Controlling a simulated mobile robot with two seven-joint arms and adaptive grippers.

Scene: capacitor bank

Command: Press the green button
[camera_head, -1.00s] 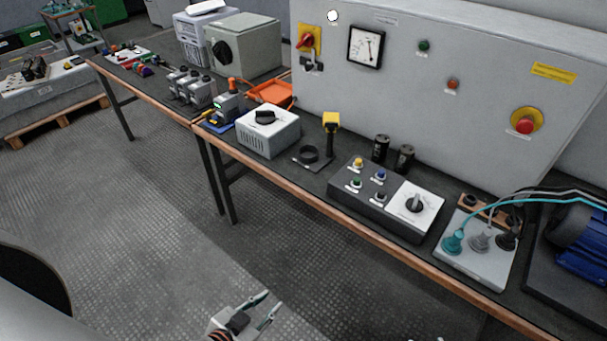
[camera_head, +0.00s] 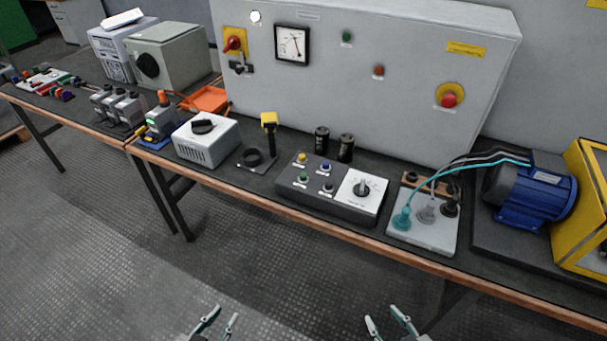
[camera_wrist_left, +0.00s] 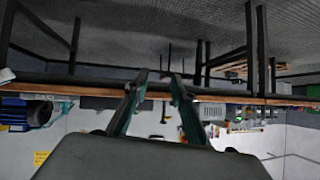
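A green button (camera_head: 303,178) sits at the front left of a dark control box (camera_head: 320,200) on the bench, below a yellow button (camera_head: 301,158). A blue button (camera_head: 325,167) and a dark button (camera_head: 327,188) are to its right. A green round fitting (camera_head: 347,37) is also on the tall grey cabinet. My left gripper (camera_head: 225,313) is open and empty, low in front of the bench. It also shows open in the left wrist view (camera_wrist_left: 155,80). My right gripper (camera_head: 381,314) is open and empty, further right. Both are apart from the box.
A white dial plate (camera_head: 362,192) is on the box's right side. A socket board (camera_head: 427,236) with cables and a blue motor (camera_head: 530,195) stand further right. A grey dial box (camera_head: 206,146) stands left. Floor before the bench is clear.

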